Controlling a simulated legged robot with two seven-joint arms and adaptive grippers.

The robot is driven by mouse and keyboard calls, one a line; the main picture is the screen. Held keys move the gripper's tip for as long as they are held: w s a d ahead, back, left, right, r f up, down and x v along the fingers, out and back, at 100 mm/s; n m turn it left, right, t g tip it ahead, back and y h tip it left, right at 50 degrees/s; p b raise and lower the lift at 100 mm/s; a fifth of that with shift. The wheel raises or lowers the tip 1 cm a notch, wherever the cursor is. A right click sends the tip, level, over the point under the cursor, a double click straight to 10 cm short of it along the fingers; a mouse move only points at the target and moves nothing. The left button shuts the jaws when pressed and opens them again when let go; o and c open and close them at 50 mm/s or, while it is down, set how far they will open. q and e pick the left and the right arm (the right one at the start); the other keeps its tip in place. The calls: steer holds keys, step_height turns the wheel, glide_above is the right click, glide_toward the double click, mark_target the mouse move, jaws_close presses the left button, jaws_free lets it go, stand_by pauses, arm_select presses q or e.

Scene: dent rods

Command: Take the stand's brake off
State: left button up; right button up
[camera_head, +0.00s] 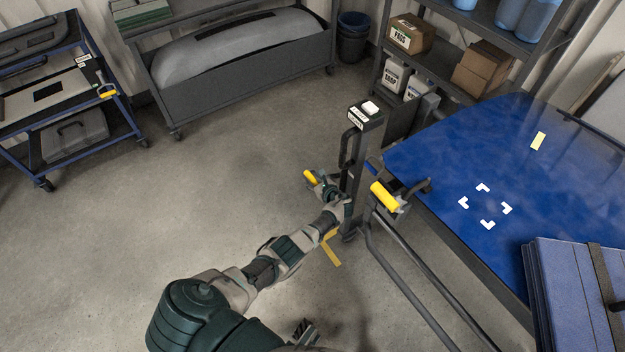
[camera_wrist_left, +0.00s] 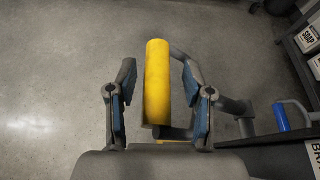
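The stand (camera_head: 352,165) is a dark upright post with a labelled head, left of the blue table. A lever with a yellow grip (camera_head: 310,177) juts out on its left. In the left wrist view the yellow grip (camera_wrist_left: 157,85) stands between the two fingers of my left gripper (camera_head: 322,184), with a gap on each side. The fingers are open and do not appear to touch it. A bent grey rod joins the grip behind the right finger. A second yellow grip (camera_head: 384,196) is on the right of the post. I do not see my right gripper.
A blue-topped table (camera_head: 450,150) with white corner marks stands right of the post. A blue grip (camera_wrist_left: 281,117) shows right of the lever in the left wrist view. A grey rail frame (camera_head: 405,280) runs along the floor. The floor left of the stand is clear.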

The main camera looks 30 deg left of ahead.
arm_select(q)
step_height(320, 180, up, 10)
steer(key=shift+f, duration=0.1)
stand_by(0.6)
stand_by(0.7)
